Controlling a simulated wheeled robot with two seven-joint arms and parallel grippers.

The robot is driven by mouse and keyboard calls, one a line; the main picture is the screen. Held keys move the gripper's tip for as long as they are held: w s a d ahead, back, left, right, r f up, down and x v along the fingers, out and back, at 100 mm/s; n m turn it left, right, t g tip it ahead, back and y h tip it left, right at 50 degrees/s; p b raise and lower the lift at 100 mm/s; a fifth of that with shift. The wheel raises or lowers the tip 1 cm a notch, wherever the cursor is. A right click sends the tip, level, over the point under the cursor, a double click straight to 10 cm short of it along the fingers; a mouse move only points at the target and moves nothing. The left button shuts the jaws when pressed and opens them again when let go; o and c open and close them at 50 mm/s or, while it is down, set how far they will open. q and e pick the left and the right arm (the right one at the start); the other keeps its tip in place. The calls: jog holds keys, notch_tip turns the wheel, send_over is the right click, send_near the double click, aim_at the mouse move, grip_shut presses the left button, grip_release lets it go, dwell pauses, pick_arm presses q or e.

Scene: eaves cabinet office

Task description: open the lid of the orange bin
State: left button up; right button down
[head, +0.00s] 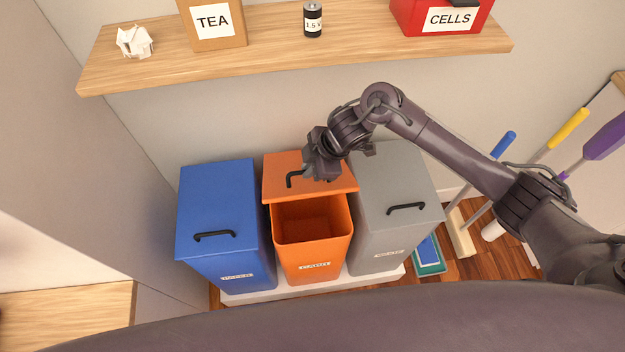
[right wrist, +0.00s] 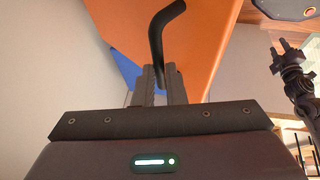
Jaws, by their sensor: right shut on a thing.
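The orange bin (head: 313,262) stands between a blue and a grey bin. Its orange lid (head: 277,181) is tilted up at the back, and the bin's empty-looking inside shows at the front. My right gripper (head: 318,172) is at the lid's black handle (head: 293,178). In the right wrist view the fingers (right wrist: 160,88) are shut on the handle (right wrist: 158,38), with the orange lid (right wrist: 195,40) behind it.
The blue bin (head: 217,215) and the grey bin (head: 397,215) have closed lids. A wooden shelf (head: 250,55) above holds a TEA box (head: 213,22), a battery (head: 313,20), a red CELLS box (head: 440,17) and crumpled paper (head: 134,41). Long-handled cleaning tools (head: 503,145) stand at the right.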

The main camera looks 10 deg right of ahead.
jog(key=shift+w+d+r, duration=0.1)
jog(key=shift+w+r, duration=0.15)
jog(key=shift+w, duration=0.25)
jog(key=shift+w+d+r, duration=0.1)
jog(key=shift+w+r, duration=0.1)
jog(key=shift+w, duration=0.25)
jog(key=shift+f, duration=0.1)
